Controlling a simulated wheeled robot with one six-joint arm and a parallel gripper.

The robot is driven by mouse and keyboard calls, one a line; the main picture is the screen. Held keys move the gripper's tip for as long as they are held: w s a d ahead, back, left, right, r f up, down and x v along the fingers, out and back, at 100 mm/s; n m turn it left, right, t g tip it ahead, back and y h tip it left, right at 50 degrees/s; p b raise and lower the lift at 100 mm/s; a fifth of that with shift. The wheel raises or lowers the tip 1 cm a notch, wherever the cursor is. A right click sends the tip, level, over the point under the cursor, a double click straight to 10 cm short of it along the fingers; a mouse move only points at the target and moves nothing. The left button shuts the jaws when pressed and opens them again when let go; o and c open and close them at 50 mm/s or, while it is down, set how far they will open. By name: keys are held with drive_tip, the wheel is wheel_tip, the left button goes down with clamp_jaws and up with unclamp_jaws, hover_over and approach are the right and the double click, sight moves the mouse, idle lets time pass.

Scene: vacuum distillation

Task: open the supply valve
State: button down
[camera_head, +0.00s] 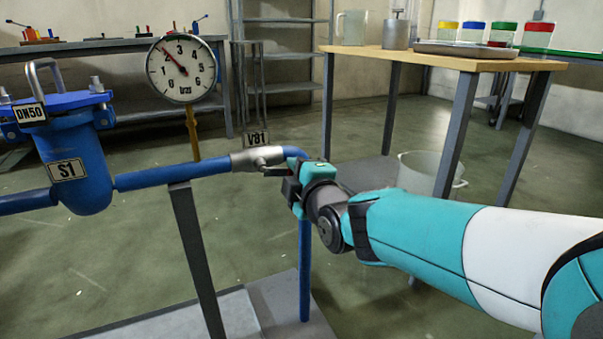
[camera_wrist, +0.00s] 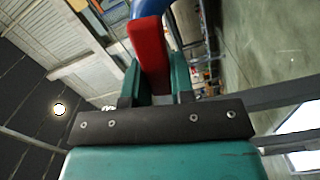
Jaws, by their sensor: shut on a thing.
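The supply valve (camera_head: 256,158) is a grey metal body on the blue pipe, under a tag reading V81 (camera_head: 256,139). My gripper (camera_head: 290,185) is at the valve's right side, by the bend where the pipe turns down. In the wrist view a red lever (camera_wrist: 149,45) sits between the two teal fingers of my gripper (camera_wrist: 160,82), which are shut on it. The blue pipe (camera_wrist: 187,20) shows just beyond the lever. In the head view my gripper hides most of the lever, so its exact angle to the pipe is hard to tell.
A round gauge (camera_head: 183,69) stands above the pipe. A blue strainer (camera_head: 78,150) tagged S1 is at the left. A grey post (camera_head: 198,260) supports the pipe. A wooden-topped table (camera_head: 450,60) with vessels stands behind my arm, a white bucket (camera_head: 425,172) near it.

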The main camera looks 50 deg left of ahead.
drive_tip(key=shift+s, duration=0.15)
drive_tip(key=c, duration=1)
unclamp_jaws()
drive_tip(key=shift+o, duration=0.2)
drive_tip(key=shift+d, duration=0.1)
drive_tip(key=p+v, duration=0.3)
drive_tip(key=v, duration=1.4)
